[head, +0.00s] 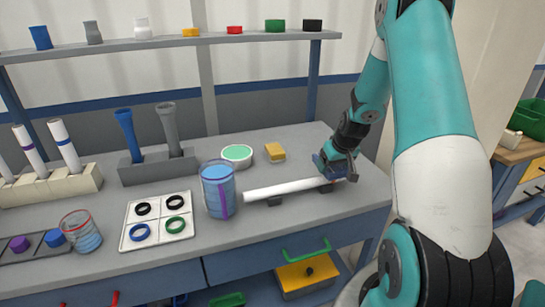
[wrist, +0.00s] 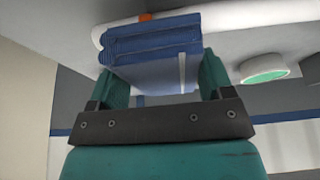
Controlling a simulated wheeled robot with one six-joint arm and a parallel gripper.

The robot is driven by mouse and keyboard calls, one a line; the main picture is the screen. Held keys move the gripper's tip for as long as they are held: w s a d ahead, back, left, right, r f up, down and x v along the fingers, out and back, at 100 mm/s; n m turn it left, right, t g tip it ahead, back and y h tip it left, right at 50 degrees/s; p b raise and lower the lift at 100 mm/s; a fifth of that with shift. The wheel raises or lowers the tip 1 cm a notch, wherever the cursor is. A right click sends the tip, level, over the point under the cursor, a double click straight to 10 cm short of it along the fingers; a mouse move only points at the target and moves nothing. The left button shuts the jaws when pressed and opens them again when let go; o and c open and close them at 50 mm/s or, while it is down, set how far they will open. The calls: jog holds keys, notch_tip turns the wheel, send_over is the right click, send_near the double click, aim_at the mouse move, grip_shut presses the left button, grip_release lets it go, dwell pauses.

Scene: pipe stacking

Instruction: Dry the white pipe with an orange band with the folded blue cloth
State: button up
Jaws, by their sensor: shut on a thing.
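The white pipe (head: 285,189) lies level on low dark supports near the front of the bench, right of centre. In the wrist view the pipe (wrist: 225,18) crosses the top, and its orange band (wrist: 145,17) shows just behind the cloth. The band is hidden in the head view. My gripper (wrist: 158,78) is shut on the folded blue cloth (wrist: 150,45), which sits between its two fingers. In the head view my gripper (head: 334,167) is at the pipe's right end, with the cloth against or right beside the pipe. Contact is hard to tell.
A cup of blue liquid (head: 218,190) stands just left of the pipe. A green-topped white dish (head: 237,155) and a yellow sponge-like block (head: 275,152) are behind it. A ring tray (head: 157,232), pipe racks (head: 158,165) and a shelf (head: 170,42) lie further left and behind.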

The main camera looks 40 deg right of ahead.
jog(key=shift+r+p, duration=1.75)
jog(key=shift+r, duration=0.95)
